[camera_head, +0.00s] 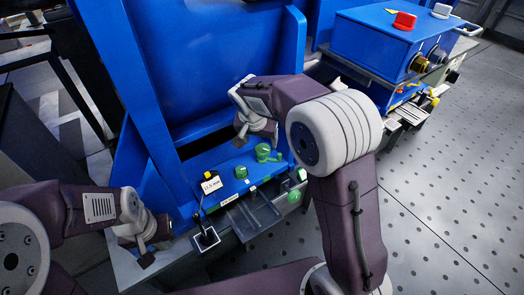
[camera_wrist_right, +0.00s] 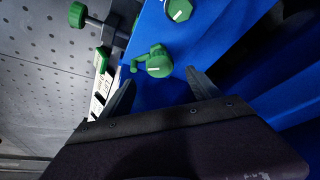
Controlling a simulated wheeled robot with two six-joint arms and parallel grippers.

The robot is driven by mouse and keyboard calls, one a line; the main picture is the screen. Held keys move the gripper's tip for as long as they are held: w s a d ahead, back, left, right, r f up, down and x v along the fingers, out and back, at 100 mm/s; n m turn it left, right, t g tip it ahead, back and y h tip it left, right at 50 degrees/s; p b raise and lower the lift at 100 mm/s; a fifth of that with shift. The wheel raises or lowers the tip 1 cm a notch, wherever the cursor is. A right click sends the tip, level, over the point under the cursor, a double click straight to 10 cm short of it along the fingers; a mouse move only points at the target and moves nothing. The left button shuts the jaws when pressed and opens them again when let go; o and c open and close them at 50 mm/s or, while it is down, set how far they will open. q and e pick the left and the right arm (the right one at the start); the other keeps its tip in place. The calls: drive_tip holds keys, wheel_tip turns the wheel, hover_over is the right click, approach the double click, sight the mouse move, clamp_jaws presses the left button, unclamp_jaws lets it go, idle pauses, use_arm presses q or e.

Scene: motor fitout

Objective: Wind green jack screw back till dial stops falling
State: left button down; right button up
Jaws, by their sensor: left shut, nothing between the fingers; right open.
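A green jack screw knob (camera_head: 294,196) sits at the lower right of the blue machine bed's front; its shaft and bracket show in the right wrist view (camera_wrist_right: 77,15). A small white readout (camera_head: 211,185) marked in mm stands left on the blue panel; its digits are too small to read surely. My right gripper (camera_head: 257,133) is open and empty above the panel, near a green lever knob (camera_head: 265,153). In the right wrist view that lever knob (camera_wrist_right: 157,65) lies beyond the spread fingers, apart from them. My left gripper (camera_head: 147,259) is shut and empty at the lower left.
A green pointer knob (camera_head: 241,172) and another green part (camera_head: 301,174) are close by. A black joystick (camera_head: 207,238) stands at the front edge. Tall blue uprights (camera_head: 150,100) rise behind. A blue box (camera_head: 385,40) stands back right. Perforated floor is clear to the right.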

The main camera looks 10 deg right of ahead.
sight(262, 148)
use_arm(q)
wheel_tip(262, 148, down, 5)
drive_tip(key=b, duration=0.3)
drive_tip(key=shift+r, duration=0.2)
use_arm(e)
drive_tip(key=x, duration=0.6)
drive_tip(key=shift+w+f, duration=0.1)
drive_tip(key=shift+f, duration=0.1)
use_arm(q)
drive_tip(key=shift+r, duration=0.1)
